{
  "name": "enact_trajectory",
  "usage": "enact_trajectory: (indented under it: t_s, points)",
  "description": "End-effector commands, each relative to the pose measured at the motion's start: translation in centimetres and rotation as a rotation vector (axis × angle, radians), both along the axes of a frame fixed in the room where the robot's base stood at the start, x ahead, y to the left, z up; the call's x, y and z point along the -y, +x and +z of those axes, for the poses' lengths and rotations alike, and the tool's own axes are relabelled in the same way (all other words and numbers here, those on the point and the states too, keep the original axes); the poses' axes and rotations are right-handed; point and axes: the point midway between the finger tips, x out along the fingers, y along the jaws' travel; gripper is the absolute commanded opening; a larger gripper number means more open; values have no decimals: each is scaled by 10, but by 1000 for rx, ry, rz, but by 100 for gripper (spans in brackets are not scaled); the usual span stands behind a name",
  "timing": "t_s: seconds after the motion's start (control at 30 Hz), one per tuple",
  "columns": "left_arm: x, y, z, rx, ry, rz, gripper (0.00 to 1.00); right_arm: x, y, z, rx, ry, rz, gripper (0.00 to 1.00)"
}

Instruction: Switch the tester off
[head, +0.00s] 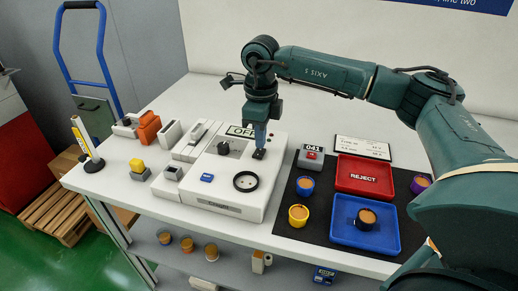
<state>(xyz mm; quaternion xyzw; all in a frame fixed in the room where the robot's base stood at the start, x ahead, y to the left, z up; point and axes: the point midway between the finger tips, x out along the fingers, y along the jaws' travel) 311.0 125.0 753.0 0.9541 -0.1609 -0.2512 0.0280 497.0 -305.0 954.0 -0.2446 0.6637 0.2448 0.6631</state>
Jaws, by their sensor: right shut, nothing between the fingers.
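The tester (232,191) is a white box in the middle of the table. Its display (242,131) reads "OFF", partly hidden by my arm. On its top are a black round knob (224,149), a black ring (246,181) and a small blue label (207,178). My right gripper (259,154) points down over the back right part of the tester top, right of the knob. It is shut and empty, with its tips at or just above the surface; I cannot tell whether they touch. What lies under the tips is hidden. My left gripper is not in view.
Right of the tester are a grey box with a red button (311,155), a red REJECT tray (365,191) and a blue tray (337,233) with a pot, on a dark mat. Loose pots stand around them.

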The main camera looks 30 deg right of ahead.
Motion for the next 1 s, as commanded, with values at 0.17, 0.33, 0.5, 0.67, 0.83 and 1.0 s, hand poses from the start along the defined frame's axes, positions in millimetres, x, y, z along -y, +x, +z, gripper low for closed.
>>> enact_trajectory:
  t_s: [0.17,0.33,0.5,0.67,0.83,1.0]
  points:
    - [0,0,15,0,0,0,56,0,0,19,2,1,0,0]
    - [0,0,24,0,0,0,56,0,0,32,1,1,0,0]
    - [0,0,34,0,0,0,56,0,0,46,1,0,0,0]
    - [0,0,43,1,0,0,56,0,0,58,2,1,0,0]
    - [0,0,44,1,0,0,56,0,0,60,1,1,0,0]
    - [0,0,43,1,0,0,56,0,0,60,1,1,0,0]
